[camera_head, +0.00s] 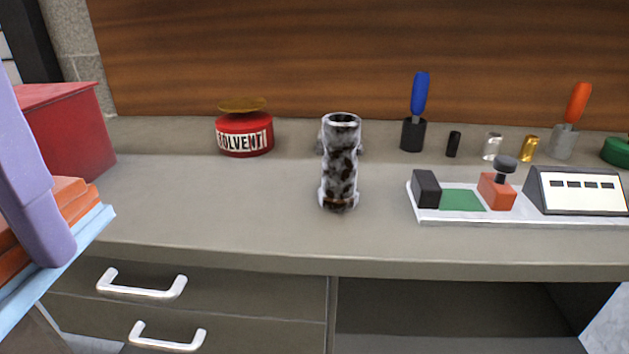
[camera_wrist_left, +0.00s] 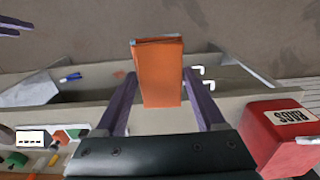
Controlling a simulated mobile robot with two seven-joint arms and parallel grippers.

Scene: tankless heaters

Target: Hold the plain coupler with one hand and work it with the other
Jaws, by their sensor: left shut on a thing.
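No part is labelled as the plain coupler. A mottled black-and-white hollow cylinder (camera_head: 340,165) stands upright mid-bench. Small black (camera_head: 453,144), clear or silvery (camera_head: 491,147) and gold (camera_head: 528,148) cylinders stand at the back right. I cannot tell which is the coupler. My left gripper (camera_wrist_left: 161,80) is shut on an orange slab-like block (camera_wrist_left: 160,72), away from these parts. In the head view one purple finger shows at the left, before orange and light-blue layers. Purple finger parts of my right gripper (camera_wrist_left: 12,27) show at the wrist view's upper left, cut by the edge.
A red solvent can (camera_head: 244,135) stands left of the mottled cylinder. A white tray (camera_head: 450,214) carries blocks and a panel at the right. Blue (camera_head: 420,95) and orange (camera_head: 577,102) handled tools stand behind. A red box (camera_wrist_left: 285,140) is at the left end. The bench front is clear.

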